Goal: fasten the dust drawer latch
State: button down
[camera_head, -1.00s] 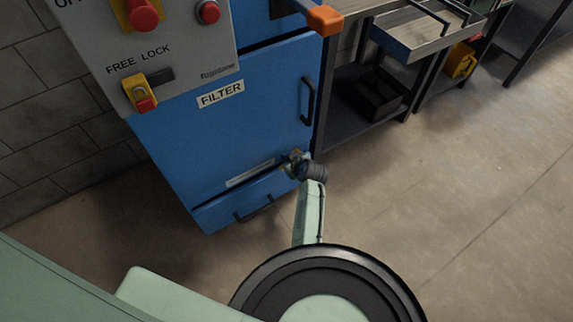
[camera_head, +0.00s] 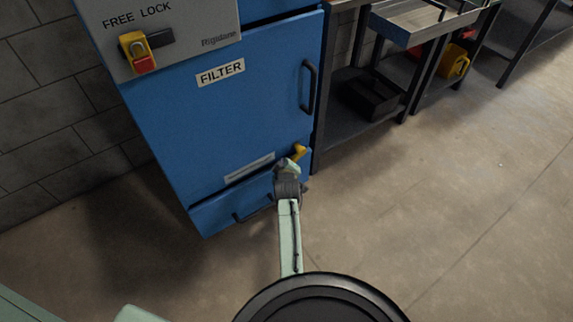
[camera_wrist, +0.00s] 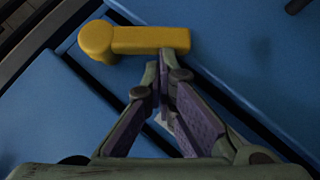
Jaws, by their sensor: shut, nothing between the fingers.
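The yellow latch (camera_head: 299,152) is at the right edge of the blue cabinet, by the upper right corner of the dust drawer (camera_head: 222,212). In the wrist view the latch (camera_wrist: 150,40) is a bar with a round knob at its left end. My gripper (camera_head: 291,163) is just left of and below the latch in the head view. In the wrist view my gripper's fingertips (camera_wrist: 158,72) are together and empty, at the lower edge of the bar. I cannot tell whether they touch it. The drawer front looks about flush with the cabinet.
The filter door (camera_head: 220,120) with its black handle (camera_head: 309,87) is above the drawer. The drawer has its own black handle (camera_head: 252,210). A dark workbench shelf (camera_head: 350,125) stands to the right. The floor (camera_head: 430,220) in front is clear.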

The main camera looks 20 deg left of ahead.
jog(key=shift+w+d+f+b, duration=0.15)
jog(key=shift+f+b, duration=0.25)
jog(key=shift+f, duration=0.85)
